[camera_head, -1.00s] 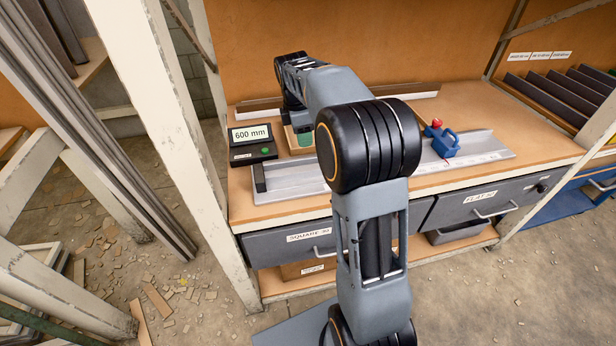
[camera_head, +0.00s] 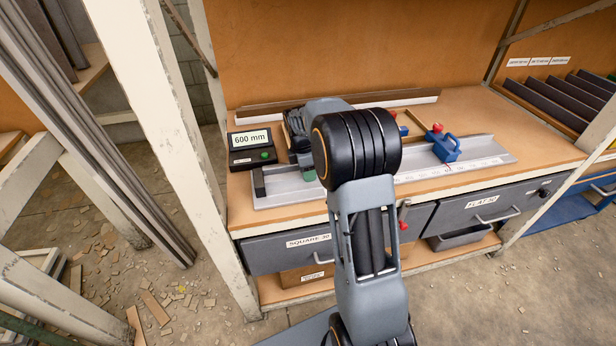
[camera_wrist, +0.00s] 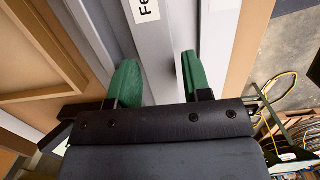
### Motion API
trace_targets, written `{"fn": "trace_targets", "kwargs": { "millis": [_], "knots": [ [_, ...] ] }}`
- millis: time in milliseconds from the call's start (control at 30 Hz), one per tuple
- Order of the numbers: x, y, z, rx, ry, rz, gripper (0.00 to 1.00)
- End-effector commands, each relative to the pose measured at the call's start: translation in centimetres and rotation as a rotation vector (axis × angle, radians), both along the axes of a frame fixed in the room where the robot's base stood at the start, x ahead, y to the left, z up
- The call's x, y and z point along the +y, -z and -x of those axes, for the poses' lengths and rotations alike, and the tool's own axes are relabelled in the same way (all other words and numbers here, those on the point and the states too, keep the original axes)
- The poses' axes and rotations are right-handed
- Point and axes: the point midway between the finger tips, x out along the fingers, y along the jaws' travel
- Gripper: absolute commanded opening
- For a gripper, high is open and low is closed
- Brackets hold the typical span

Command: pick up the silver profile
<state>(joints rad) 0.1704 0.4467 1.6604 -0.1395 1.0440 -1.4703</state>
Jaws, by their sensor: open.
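A long silver metal rail (camera_head: 290,187) lies along the front of the workbench, with a dark stop at its left end and a scale at its right. My arm hides its middle. Grey-silver lengths (camera_head: 100,135) also lean upright at the far left. I cannot tell for sure which is the silver profile. My gripper is mostly hidden behind my arm in the head view. In the wrist view my gripper (camera_wrist: 157,78) is open, its green fingertips either side of a silver strip (camera_wrist: 148,55). Contact cannot be told.
A display reading 600 mm (camera_head: 252,146) stands behind the rail's left end. A blue clamp (camera_head: 443,147) with a red knob sits on the rail to the right. A long brown and white strip (camera_head: 285,109) lies at the back. A pale rack post (camera_head: 165,120) stands at the left.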

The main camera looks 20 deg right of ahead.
Motion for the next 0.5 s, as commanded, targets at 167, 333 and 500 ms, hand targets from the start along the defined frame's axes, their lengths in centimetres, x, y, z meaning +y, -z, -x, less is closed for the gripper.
{"fn": "trace_targets", "kwargs": {
  "millis": [167,333,500],
  "knots": [
    [-0.17,1.29,0.04,-0.001,0.000,0.000,0.45],
    [-0.19,1.41,0.03,-0.002,0.000,0.000,0.45],
    [-0.18,1.38,0.03,-0.002,0.000,0.000,0.37]
  ]
}}
